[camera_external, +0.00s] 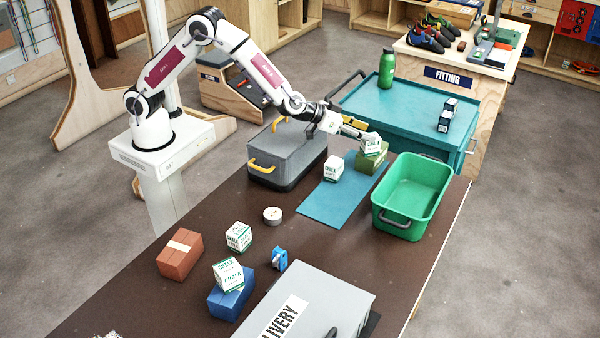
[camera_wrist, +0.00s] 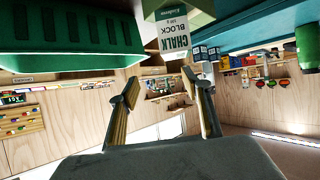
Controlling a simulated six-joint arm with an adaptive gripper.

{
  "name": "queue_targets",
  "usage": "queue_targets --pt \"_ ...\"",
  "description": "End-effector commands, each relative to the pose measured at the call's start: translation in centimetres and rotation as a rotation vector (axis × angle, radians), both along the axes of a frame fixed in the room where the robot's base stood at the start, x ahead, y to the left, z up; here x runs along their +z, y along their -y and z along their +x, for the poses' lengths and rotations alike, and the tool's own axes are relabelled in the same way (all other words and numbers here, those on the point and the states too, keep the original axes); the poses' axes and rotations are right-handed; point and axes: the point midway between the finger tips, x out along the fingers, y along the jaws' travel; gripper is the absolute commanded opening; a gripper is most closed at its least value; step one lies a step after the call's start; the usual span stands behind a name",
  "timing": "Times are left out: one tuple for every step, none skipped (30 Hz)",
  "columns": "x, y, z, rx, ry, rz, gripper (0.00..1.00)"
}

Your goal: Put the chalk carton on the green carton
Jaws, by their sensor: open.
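A white chalk carton (camera_external: 373,144) with green lettering sits on the green carton (camera_external: 369,162), at the far end of the blue mat. My gripper (camera_external: 364,136) is right beside the chalk carton, with the arm reaching in from the left. In the upside-down wrist view, the chalk carton (camera_wrist: 172,36) appears against the green carton (camera_wrist: 200,9). My gripper (camera_wrist: 161,80) shows there with its two fingers spread apart and nothing clamped between them. The fingertips are close to the chalk carton's end; contact is unclear.
Another chalk carton (camera_external: 333,169) stands on the blue mat (camera_external: 325,204). A green bin (camera_external: 410,214) is right of the mat, and a grey crate (camera_external: 287,160) is left. Nearer are a chalk carton (camera_external: 239,237), another (camera_external: 228,273) on a blue carton (camera_external: 230,301), and a brown carton (camera_external: 180,254).

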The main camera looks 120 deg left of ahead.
Motion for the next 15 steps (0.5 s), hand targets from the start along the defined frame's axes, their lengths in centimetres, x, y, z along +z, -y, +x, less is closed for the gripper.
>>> queue_targets --pt "1.2 1.0 0.1 -0.025 0.007 -0.009 0.48" --pt "1.8 1.6 0.1 -0.043 0.009 -0.016 0.48" --pt "2.7 2.6 0.1 -0.066 0.014 -0.027 0.48" --pt "3.2 3.3 0.0 -0.084 0.015 -0.034 0.48" --pt "3.9 4.0 0.0 -0.103 0.017 -0.042 0.48" --pt "4.7 4.9 -0.2 -0.126 0.018 -0.052 0.48" --pt "5.2 5.6 -0.3 -0.144 0.018 -0.059 0.48" --pt "5.8 6.3 -0.4 -0.162 0.019 -0.067 0.48" --pt "6.6 7.2 -0.7 -0.186 0.019 -0.076 0.48" --pt "7.1 8.0 -0.9 -0.203 0.018 -0.083 0.48" --pt "7.7 8.7 -1.1 -0.22 0.018 -0.091 0.48" --pt "8.4 9.6 -1.4 -0.244 0.015 -0.098 0.48" --pt "8.8 10.3 -1.7 -0.261 0.013 -0.107 0.48" --pt "9.4 11.0 -2.0 -0.277 0.011 -0.112 0.48" --pt "10.0 11.9 -2.5 -0.299 0.008 -0.121 0.48"
